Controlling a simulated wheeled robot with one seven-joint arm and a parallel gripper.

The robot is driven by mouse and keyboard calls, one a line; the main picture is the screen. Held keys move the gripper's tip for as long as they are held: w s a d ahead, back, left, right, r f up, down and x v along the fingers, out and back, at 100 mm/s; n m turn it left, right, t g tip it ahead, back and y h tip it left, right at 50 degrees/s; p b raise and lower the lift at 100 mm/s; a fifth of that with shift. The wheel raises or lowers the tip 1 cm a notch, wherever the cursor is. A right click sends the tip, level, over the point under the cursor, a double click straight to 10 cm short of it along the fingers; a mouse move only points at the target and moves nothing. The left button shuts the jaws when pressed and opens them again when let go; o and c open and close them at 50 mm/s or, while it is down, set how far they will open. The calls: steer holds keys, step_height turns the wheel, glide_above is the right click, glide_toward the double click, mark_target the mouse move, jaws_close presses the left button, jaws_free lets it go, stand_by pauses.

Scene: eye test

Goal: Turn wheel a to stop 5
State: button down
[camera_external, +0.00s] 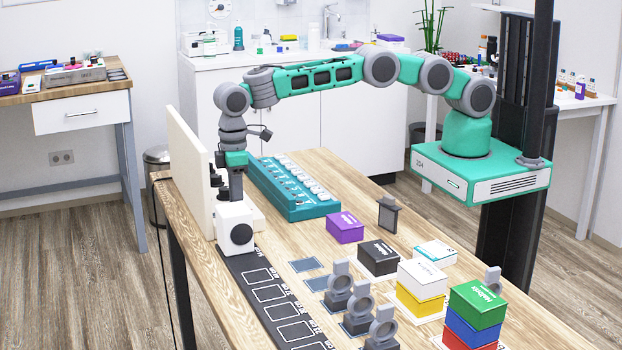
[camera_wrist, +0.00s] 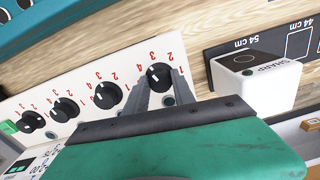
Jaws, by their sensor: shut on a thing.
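A white panel (camera_wrist: 84,92) carries several black wheels in a row, with red numbers around them. It also shows at the table's left edge in the external view (camera_external: 188,165). My gripper (camera_wrist: 166,84) is at the end wheel (camera_wrist: 158,74), its grey fingers on either side of it, shut on it. Other black wheels (camera_wrist: 107,95), (camera_wrist: 66,108) stand free beside it. I cannot read which letter belongs to which wheel, nor the stop the held wheel points to. In the external view my gripper (camera_external: 235,190) points down close to the panel.
A white box marked SHARP (camera_wrist: 240,98) stands close beside the gripper, also in the external view (camera_external: 235,225). A teal rack (camera_external: 300,205) lies behind. A black strip with outlined fields (camera_external: 262,270), a purple box (camera_external: 345,227) and stacked coloured boxes (camera_external: 476,308) occupy the table.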

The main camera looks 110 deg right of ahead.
steer(key=n, duration=0.6)
steer(key=shift+w+b, duration=0.1)
steer(key=shift+b, duration=0.3)
steer(key=n+b, duration=0.1)
steer(key=n, duration=0.6)
steer(key=shift+d, duration=0.1)
steer(key=shift+r, duration=0.1)
steer(key=c, duration=1.1)
jaws_free()
steer(key=shift+o, duration=0.2)
step_height(320, 180, up, 8)
steer(key=p, duration=0.4)
